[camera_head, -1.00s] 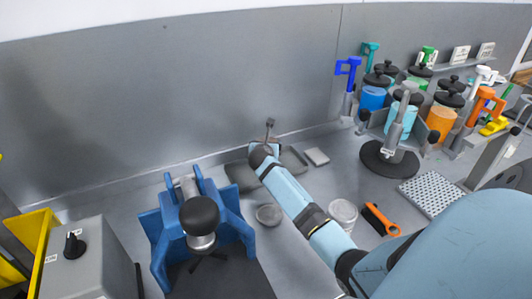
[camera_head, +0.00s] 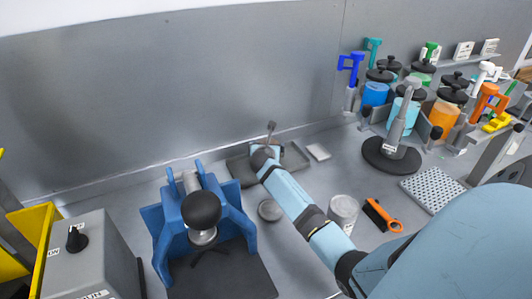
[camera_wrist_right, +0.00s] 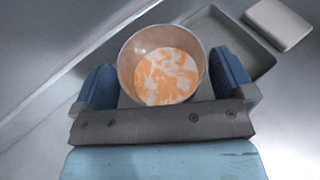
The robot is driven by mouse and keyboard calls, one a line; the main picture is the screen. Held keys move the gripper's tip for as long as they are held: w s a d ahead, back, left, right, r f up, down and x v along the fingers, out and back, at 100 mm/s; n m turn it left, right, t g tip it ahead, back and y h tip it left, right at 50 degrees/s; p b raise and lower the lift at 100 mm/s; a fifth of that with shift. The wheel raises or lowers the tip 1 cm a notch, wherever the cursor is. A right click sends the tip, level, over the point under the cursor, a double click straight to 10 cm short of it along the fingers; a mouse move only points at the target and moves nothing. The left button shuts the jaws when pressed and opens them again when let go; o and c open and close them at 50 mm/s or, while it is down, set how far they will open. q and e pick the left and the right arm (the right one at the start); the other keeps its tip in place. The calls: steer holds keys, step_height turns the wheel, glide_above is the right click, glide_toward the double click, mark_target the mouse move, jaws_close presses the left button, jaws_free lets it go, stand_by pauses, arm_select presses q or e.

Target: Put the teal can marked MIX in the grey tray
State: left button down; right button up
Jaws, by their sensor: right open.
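In the right wrist view an open can (camera_wrist_right: 126,75) with orange and white contents is between the blue fingers of my right gripper (camera_wrist_right: 165,82). The fingers are open to either side of it. Its outer wall is mostly hidden, so I cannot read a mark or confirm a teal colour. The shallow grey tray (camera_wrist_right: 245,50) lies under and around the can; whether the can's base touches it is hidden. In the head view my right gripper (camera_head: 264,152) is over the tray (camera_head: 293,157), and my arm hides the can. My left gripper is not in view.
A blue cradle (camera_head: 160,222) with a black knob stands left of the tray. A small round lid (camera_head: 269,210), a pale can (camera_head: 343,209) and an orange-handled brush (camera_head: 383,215) lie nearby. A stand (camera_head: 391,155) and lidded jars are at the right. A grey wall runs behind.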

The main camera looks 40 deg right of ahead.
steer(key=v, duration=1.1)
steer(key=shift+s+a, duration=0.1)
steer(key=shift+s, duration=0.05)
